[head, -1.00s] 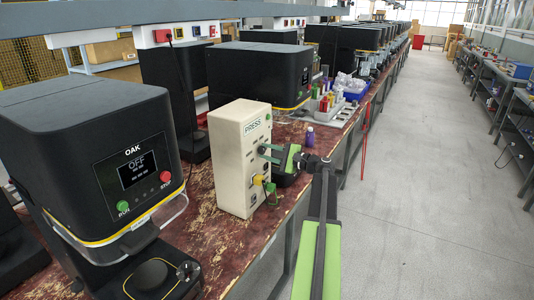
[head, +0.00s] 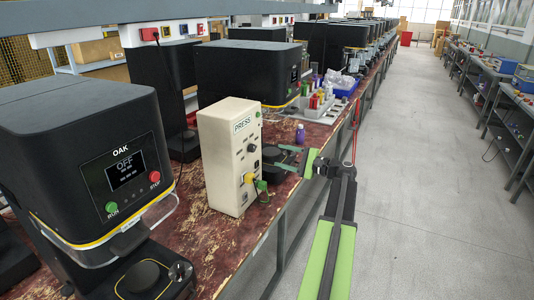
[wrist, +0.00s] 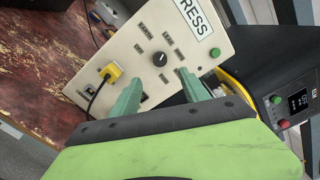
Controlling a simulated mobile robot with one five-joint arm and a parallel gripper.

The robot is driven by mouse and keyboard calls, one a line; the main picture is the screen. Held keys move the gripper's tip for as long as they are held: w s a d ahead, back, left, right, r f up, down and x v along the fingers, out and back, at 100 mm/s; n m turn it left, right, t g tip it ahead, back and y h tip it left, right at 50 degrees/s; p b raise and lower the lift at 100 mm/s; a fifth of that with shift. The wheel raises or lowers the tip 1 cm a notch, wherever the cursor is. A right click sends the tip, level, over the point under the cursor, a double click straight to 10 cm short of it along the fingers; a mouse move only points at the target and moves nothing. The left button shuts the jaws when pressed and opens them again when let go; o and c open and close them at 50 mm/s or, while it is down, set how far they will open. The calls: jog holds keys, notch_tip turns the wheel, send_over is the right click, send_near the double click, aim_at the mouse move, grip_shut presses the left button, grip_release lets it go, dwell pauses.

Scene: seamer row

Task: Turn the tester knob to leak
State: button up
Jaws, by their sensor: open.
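The tester is a cream box marked PRESS (head: 226,170) standing on the bench in the head view. Its black knob (head: 251,148) is on the panel facing my gripper, and shows in the wrist view (wrist: 160,59) with small labels around it. One label above and right of it seems to read LEAK (wrist: 168,34).
A yellow plug (wrist: 112,72) with a cable sits on the panel beside the knob, and a green button (wrist: 215,52) is at its other end. A black OAK machine (head: 100,150) stands left. A purple bottle (head: 300,134) stands behind my gripper. The aisle right is clear.

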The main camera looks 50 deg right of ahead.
jog(key=v, duration=0.6)
jog(key=shift+s, duration=0.2)
